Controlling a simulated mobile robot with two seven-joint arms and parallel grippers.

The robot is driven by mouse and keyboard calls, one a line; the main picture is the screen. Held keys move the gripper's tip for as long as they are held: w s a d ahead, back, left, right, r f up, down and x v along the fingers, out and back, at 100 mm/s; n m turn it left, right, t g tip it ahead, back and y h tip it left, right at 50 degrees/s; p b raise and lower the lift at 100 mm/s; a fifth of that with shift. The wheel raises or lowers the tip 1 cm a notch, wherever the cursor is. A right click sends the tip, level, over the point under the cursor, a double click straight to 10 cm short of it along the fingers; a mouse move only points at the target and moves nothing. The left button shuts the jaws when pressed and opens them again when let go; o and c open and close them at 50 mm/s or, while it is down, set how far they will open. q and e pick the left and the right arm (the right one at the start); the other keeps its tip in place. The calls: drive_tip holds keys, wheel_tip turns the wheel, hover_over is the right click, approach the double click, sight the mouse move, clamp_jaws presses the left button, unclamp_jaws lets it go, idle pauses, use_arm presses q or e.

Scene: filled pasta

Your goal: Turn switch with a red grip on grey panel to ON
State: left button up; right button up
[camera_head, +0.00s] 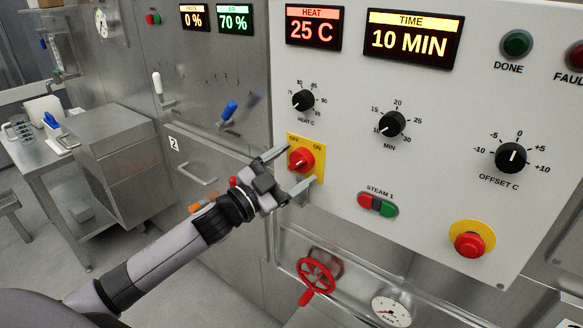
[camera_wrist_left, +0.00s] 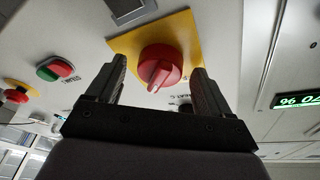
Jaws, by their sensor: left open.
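The switch with a red grip (camera_head: 300,160) sits on a yellow plate (camera_head: 318,165) marked OFF at the upper left and ON at the upper right, on the grey panel (camera_head: 350,150). Its white pointer line is too small to read surely in the head view. My left gripper (camera_head: 290,172) is open, with one finger above and one below the red grip. In the left wrist view the red grip (camera_wrist_left: 160,68) shows between and beyond the two fingertips (camera_wrist_left: 160,75), with a gap on each side. My right gripper is in neither view.
A red and green STEAM 1 button (camera_head: 378,204), a red mushroom button on yellow (camera_head: 469,243) and a HEAT C knob (camera_head: 303,100) are nearby on the panel. A red valve wheel (camera_head: 316,276) and a gauge (camera_head: 391,311) are below. A side table (camera_head: 40,165) stands at the left.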

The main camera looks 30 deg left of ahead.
use_arm(q)
drive_tip(key=b+v, duration=0.1)
drive_tip(key=v, duration=0.6)
drive_tip(key=shift+f, duration=0.1)
idle(0.5)
